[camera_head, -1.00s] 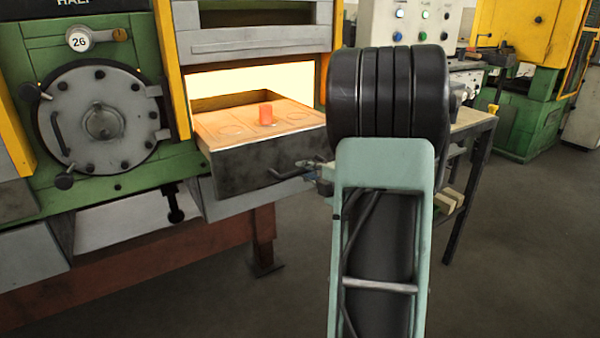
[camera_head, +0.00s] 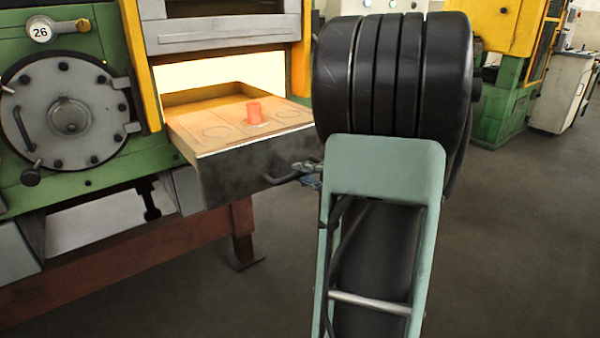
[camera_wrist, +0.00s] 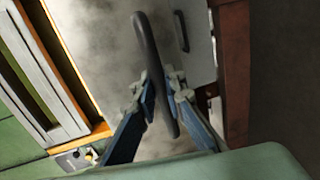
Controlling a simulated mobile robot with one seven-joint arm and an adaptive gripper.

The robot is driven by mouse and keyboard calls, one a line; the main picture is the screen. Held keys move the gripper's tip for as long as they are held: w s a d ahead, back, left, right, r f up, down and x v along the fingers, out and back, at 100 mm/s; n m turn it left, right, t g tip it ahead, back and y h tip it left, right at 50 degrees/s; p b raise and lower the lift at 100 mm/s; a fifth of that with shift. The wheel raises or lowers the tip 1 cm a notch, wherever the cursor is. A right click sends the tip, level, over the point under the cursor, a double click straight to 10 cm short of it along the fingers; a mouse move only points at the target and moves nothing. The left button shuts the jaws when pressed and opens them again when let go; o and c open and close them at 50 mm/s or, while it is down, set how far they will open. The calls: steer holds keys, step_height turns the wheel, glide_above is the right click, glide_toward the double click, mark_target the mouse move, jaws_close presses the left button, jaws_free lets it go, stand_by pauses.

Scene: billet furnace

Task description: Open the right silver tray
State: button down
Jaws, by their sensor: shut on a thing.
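The silver tray is a drawer with a dark grey front (camera_head: 245,165) and a lit orange-tan top with round recesses. It stands pulled out from the bright furnace opening (camera_head: 225,75). My gripper (camera_head: 308,173) is at the right part of the tray front, partly hidden by my arm. In the wrist view, the blue-grey fingers (camera_wrist: 164,98) are shut around the dark bar handle (camera_wrist: 151,55), one on each side. The handle also shows in the head view (camera_head: 279,181).
A round bolted hatch (camera_head: 70,115) is on the green furnace face left of the tray. A red-brown support leg (camera_head: 242,232) stands below. Green and yellow machines (camera_head: 505,95) are at the back right. Grey floor (camera_head: 520,230) at the right is clear.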

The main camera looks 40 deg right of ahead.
steer(key=c, duration=2)
jaws_free()
steer(key=shift+s, duration=0.1)
steer(key=v, duration=1.2)
